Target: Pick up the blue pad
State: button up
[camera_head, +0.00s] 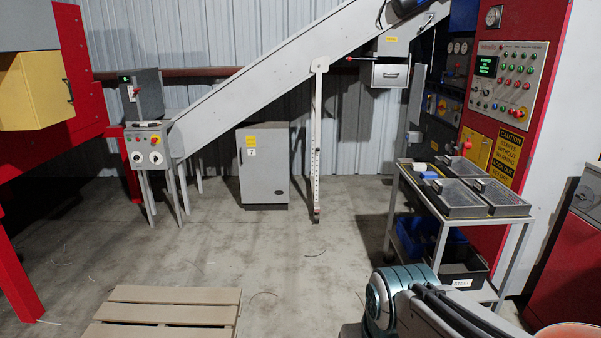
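A small blue item (428,175), which looks like the blue pad, lies on the top shelf of the grey metal cart (432,208) at the right. It sits toward the cart's left side, by the shallow trays, and its exact shape is too small to make out. Part of my arm shows at the bottom right, in front of the cart. My gripper is not in view, so I cannot see whether it is open or holds anything.
Mesh-topped trays (456,200) fill much of the cart top. Blue bins (412,236) and a black bin (462,268) sit on its lower shelf. A wooden pallet (165,312) lies at the lower left. The concrete floor (290,255) between pallet and cart is mostly clear.

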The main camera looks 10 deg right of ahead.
aim_at(424, 175)
jog(key=z, duration=0.1)
jog(key=i, duration=1.55)
jog(key=z, duration=0.45)
jog(key=i, duration=1.6)
jog(key=z, duration=0.65)
jog(key=i, duration=1.2)
jog(key=z, duration=0.2)
